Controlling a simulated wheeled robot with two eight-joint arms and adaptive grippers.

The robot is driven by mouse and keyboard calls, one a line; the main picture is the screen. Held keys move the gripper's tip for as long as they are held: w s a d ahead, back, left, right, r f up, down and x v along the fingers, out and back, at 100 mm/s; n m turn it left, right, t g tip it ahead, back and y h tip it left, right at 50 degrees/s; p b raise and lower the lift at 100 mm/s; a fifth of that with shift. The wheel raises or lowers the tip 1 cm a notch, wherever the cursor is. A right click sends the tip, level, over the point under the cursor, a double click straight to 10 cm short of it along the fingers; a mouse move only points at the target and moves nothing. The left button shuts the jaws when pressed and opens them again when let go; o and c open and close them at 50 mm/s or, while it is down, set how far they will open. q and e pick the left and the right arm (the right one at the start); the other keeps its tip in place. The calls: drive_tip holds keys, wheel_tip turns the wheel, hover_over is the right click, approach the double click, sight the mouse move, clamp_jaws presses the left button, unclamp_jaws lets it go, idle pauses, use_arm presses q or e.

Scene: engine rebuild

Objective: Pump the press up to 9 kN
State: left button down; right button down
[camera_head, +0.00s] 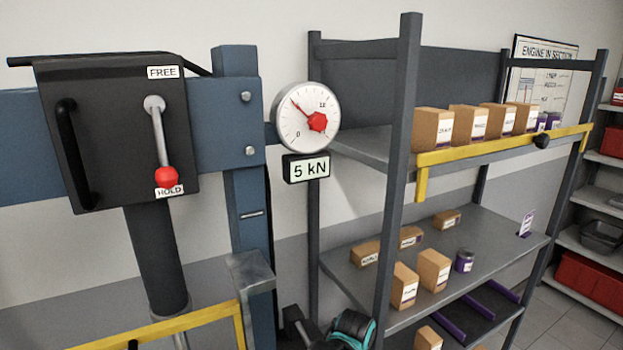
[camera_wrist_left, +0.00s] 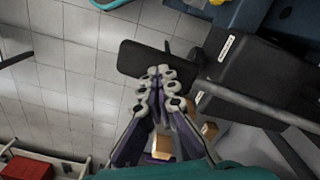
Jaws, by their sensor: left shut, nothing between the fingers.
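In the head view the press has a black head box (camera_head: 105,120) with a lever that ends in a red knob (camera_head: 167,177). The lever hangs down at the HOLD label; FREE is above it. The digital readout (camera_head: 307,168) shows 5 kN, below a round dial (camera_head: 307,117) with a red hub. In the left wrist view, a black grip (camera_wrist_left: 135,58) ends a grey pump bar (camera_wrist_left: 265,98) beside a black housing (camera_wrist_left: 238,75). My left gripper (camera_wrist_left: 160,73) is shut and empty; its tips overlap the grip in the picture. Contact is unclear. My right gripper is not in view.
A yellow bar (camera_head: 160,328) crosses the bottom left. A grey shelf rack (camera_head: 400,150) with cardboard boxes (camera_head: 432,129) stands right of the press. A teal and black part of my arm (camera_head: 350,328) shows at the bottom. Tiled floor (camera_wrist_left: 75,80) is open at left in the wrist view.

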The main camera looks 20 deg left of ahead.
use_arm(q)
wheel_tip(320, 180, up, 14)
drive_tip(key=p, duration=1)
drive_tip(key=shift+r, duration=0.2)
drive_tip(key=shift+f, duration=0.1)
drive_tip(key=shift+f+b, duration=0.95)
drive_tip(key=shift+f, duration=0.1)
drive_tip(key=shift+f, duration=0.15)
drive_tip(key=shift+f+b, duration=0.95)
drive_tip(key=shift+f, duration=0.1)
